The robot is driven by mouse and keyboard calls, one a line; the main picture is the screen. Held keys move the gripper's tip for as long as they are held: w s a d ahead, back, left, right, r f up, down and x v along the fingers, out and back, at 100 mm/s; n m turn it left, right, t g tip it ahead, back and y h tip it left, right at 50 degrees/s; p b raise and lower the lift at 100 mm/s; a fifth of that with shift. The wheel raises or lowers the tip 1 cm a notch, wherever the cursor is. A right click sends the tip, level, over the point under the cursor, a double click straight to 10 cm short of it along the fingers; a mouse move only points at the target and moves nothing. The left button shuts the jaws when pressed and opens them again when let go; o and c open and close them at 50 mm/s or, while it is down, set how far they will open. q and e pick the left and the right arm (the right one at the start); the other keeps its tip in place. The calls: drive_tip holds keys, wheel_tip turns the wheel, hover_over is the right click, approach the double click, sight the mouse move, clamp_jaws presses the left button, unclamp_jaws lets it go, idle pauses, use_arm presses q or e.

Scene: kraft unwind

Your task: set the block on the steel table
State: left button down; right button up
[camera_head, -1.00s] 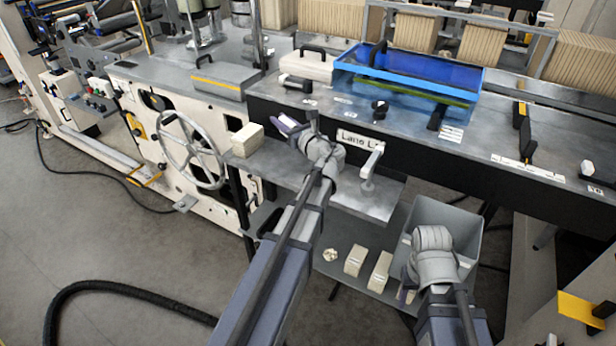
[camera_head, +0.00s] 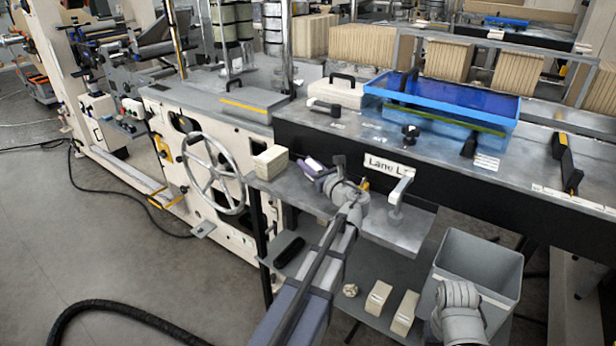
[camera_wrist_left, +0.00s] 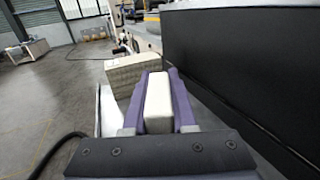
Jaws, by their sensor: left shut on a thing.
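My left gripper (camera_head: 312,168) is over the upper steel table (camera_head: 408,232), just right of a cream block (camera_head: 271,160) at its left end. In the left wrist view its purple fingers (camera_wrist_left: 158,98) are shut on another pale block (camera_wrist_left: 158,108). The cream block on the table also shows there (camera_wrist_left: 131,74), just ahead and slightly left of the held one. The held block is mostly hidden in the head view, and I cannot tell whether it touches the table. My right wrist shows at the lower right, but its fingers do not show.
A lower shelf holds two upright blocks (camera_head: 404,312) (camera_head: 378,297), a crumpled piece (camera_head: 350,290) and a dark object (camera_head: 289,252). A grey bin (camera_head: 490,268) stands at right. A tap-like handle (camera_head: 399,190) and the dark machine side bound the upper table.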

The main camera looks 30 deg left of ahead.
use_arm(q)
drive_tip(key=shift+f+b, duration=0.95)
drive_tip(key=shift+f, duration=0.5)
drive_tip(key=shift+f, duration=0.1)
drive_tip(key=c, duration=0.7)
unclamp_jaws()
drive_tip(key=shift+s+d+r, duration=0.1)
drive_tip(key=shift+d+r, duration=0.05)
drive_tip(key=shift+r, duration=0.05)
drive_tip(key=v, duration=0.7)
drive_tip(key=shift+d, duration=0.1)
